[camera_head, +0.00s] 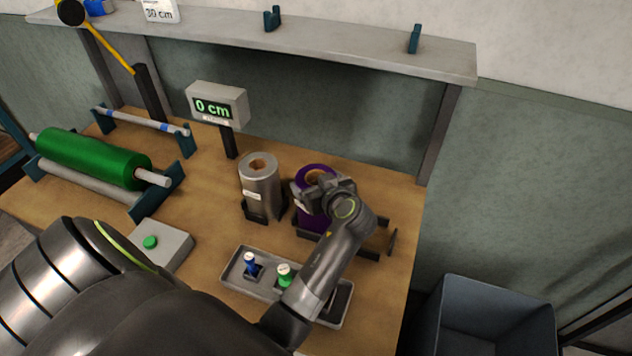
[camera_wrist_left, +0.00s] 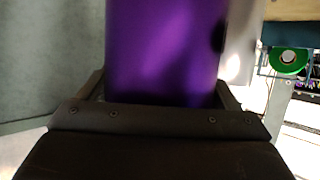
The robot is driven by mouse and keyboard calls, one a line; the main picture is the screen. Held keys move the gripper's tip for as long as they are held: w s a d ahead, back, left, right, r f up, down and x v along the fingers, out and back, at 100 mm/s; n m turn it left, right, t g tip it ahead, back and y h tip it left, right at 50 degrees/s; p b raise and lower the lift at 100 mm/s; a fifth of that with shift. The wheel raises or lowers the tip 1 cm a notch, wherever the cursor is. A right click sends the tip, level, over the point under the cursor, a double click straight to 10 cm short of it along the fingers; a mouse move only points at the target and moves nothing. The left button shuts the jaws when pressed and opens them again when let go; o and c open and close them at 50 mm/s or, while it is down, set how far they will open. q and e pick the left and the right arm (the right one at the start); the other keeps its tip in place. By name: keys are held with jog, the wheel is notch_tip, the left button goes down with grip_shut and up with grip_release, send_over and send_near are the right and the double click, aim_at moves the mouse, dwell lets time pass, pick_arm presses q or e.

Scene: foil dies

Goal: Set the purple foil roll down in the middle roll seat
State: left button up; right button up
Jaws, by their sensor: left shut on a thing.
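The purple foil roll (camera_head: 309,213) stands about upright at the middle seat position, right of the silver roll. My left gripper (camera_head: 333,196) is shut on it, gripping from the right front and covering part of its side. In the left wrist view the purple roll (camera_wrist_left: 163,50) fills the space between the fingers. The middle roll seat (camera_head: 306,235) shows only as a dark edge under the roll; I cannot tell whether the roll touches it. My right gripper is not in view.
A silver roll (camera_head: 262,184) stands in the left seat. An empty dark seat (camera_head: 368,252) is at right. A grey tray (camera_head: 232,279) with blue and green stamps lies in front. A green roll (camera_head: 95,158), display (camera_head: 218,104), button box (camera_head: 165,246) and grey bin (camera_head: 495,325) are around.

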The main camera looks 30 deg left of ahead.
pick_arm(q)
jog(key=shift+f, duration=0.35)
jog(key=o, duration=1.9)
jog(key=shift+s, duration=0.1)
